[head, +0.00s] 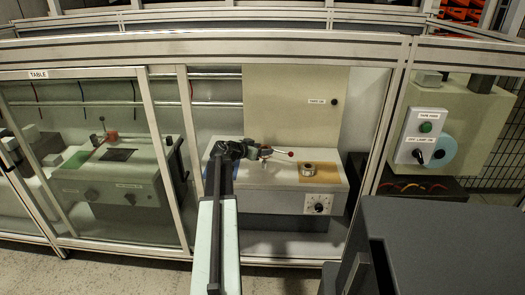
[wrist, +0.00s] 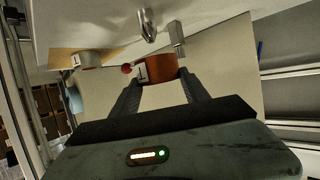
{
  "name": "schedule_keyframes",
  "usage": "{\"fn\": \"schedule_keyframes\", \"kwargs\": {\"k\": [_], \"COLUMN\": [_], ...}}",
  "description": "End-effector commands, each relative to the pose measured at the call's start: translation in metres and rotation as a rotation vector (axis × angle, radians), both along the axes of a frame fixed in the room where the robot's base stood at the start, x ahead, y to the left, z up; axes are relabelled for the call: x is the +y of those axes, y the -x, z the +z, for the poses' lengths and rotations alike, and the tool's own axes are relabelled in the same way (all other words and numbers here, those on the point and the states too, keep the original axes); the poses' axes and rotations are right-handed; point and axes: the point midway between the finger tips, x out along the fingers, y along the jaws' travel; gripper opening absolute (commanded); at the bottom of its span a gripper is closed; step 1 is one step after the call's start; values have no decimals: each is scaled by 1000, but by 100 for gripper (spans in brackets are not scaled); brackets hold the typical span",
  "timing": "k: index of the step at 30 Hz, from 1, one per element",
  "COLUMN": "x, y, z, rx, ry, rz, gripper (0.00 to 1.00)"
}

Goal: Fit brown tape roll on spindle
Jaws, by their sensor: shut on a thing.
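The brown tape roll (wrist: 158,68), with a label on its side, is between my gripper's (wrist: 161,78) fingers in the wrist view. My gripper is shut on it. A metal cone-tipped part (wrist: 147,24) and a square metal post (wrist: 177,38) stick out just beyond the roll; I cannot tell which is the spindle. The roll appears apart from the cone-tipped part. The brown roll cannot be made out there.
A pale labelled roll (head: 307,168) lies on an orange-brown mat (head: 325,174) right of the fitting. A red-knobbed lever (head: 291,154) stands between them. A beige upright panel (head: 285,115) rises behind. Aluminium frame posts (head: 380,145) border the opening, with glass panels to the left.

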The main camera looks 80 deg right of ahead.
Motion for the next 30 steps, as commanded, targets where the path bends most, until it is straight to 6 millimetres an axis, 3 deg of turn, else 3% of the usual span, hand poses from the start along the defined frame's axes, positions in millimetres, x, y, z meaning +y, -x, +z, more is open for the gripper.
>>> {"fn": "schedule_keyframes", "kwargs": {"k": [18, 30], "x": [0, 0], "y": [1, 2], "z": [-59, -62], "rx": [1, 0], "ry": [0, 0], "rz": [-2, -3], "gripper": [6, 6]}}
